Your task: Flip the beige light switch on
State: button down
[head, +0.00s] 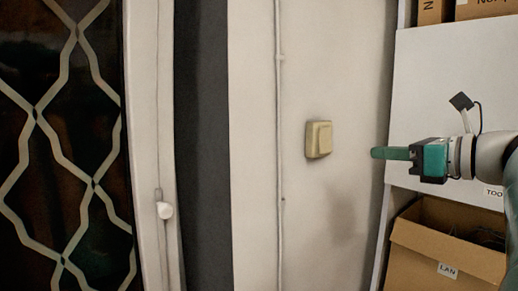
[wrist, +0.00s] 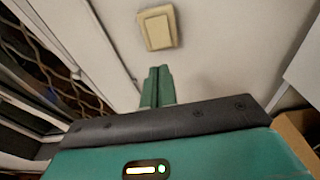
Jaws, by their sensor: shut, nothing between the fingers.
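The beige light switch (head: 319,139) is mounted on the white wall in the middle of the head view. In the wrist view the switch (wrist: 158,28) is at the top, just ahead of the fingertips. My gripper (head: 376,153) is shut and empty, with its green fingers together and pointing left toward the wall. In the head view it is to the right of the switch and slightly lower. In the wrist view a gap shows between the fingertips (wrist: 159,70) and the switch. I cannot tell which way the rocker is tilted.
A thin conduit (head: 279,150) runs down the wall left of the switch. A white shelf unit with cardboard boxes stands at the right, including an open box labelled LAN (head: 440,250). A dark patterned lattice panel (head: 60,150) is at the far left. The wall around the switch is clear.

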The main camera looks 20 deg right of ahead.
aim_at(328, 150)
jog(key=x, duration=1)
jog(key=shift+w, duration=0.2)
jog(key=shift+d, duration=0.1)
